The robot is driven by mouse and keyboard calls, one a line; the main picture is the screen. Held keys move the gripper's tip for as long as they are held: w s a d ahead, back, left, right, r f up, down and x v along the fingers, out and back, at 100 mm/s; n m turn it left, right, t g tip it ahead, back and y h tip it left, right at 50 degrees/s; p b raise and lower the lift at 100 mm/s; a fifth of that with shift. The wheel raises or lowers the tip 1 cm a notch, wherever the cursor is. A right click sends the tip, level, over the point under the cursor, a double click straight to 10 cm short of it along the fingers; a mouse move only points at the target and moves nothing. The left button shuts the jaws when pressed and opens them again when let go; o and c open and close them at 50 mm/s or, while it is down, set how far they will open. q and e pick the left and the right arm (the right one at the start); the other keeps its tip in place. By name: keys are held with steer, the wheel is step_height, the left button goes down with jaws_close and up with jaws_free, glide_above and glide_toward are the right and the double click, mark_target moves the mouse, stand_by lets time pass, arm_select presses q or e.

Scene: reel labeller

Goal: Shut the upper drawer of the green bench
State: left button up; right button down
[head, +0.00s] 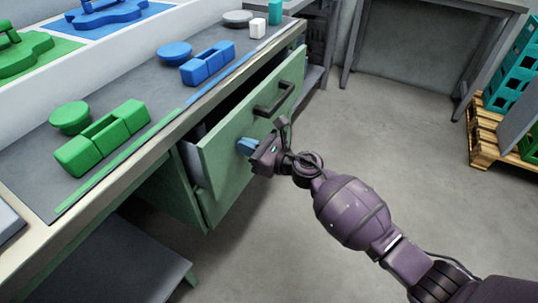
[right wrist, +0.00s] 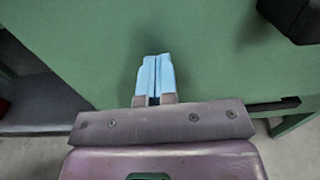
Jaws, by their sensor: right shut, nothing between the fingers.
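The upper drawer (head: 225,158) of the green bench stands partly open in the head view, its green front pulled out from the bench. It has a dark bar handle (head: 274,98). My right gripper (head: 246,146) is shut and empty, with its blue fingertips at the drawer front, left of and below the handle. In the right wrist view the shut fingers (right wrist: 154,75) point at the green drawer front (right wrist: 100,45), close to it. I cannot tell whether they touch it. A dark part of the handle (right wrist: 292,15) shows at the upper right. My left gripper is not in view.
The bench top (head: 130,165) carries green blocks (head: 102,137), blue blocks (head: 207,64) and round discs. A grey stool or low surface (head: 120,265) stands at the lower left. A pallet with teal crates (head: 515,75) is at the right. The floor between is clear.

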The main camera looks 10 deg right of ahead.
steer(key=x, duration=0.4)
steer(key=shift+a+f+b, duration=0.15)
steer(key=shift+f+b, duration=0.05)
steer(key=shift+b, duration=0.2)
steer(key=shift+w+a, duration=0.4)
steer(key=shift+a, duration=0.1)
steer(key=shift+w+r, duration=0.1)
steer(key=shift+r, duration=0.2)
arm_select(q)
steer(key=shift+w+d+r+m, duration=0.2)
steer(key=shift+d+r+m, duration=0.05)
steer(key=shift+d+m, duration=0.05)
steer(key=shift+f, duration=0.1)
arm_select(e)
steer(key=shift+r, duration=0.2)
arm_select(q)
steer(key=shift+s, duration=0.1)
